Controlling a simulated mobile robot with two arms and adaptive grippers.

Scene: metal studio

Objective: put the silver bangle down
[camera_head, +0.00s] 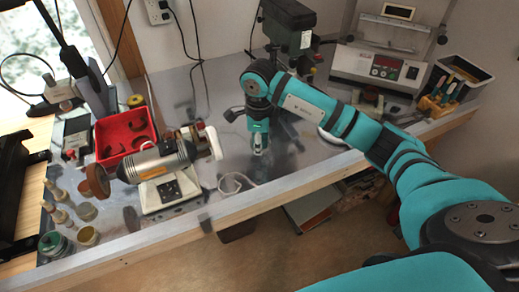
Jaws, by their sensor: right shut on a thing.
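My right gripper (259,150) points down over the grey metal bench top, right of the bench grinder. It is shut on a small silvery thing at its fingertips, which I take to be the silver bangle. The bangle is too small and too much covered by the fingers to make out its shape. I cannot tell whether it touches the bench top or hangs just above it. My left gripper is not in view.
A green drill press (287,25) stands behind. A white round thing (331,136) is partly behind my arm. Bare bench top (290,168) lies right of the gripper.

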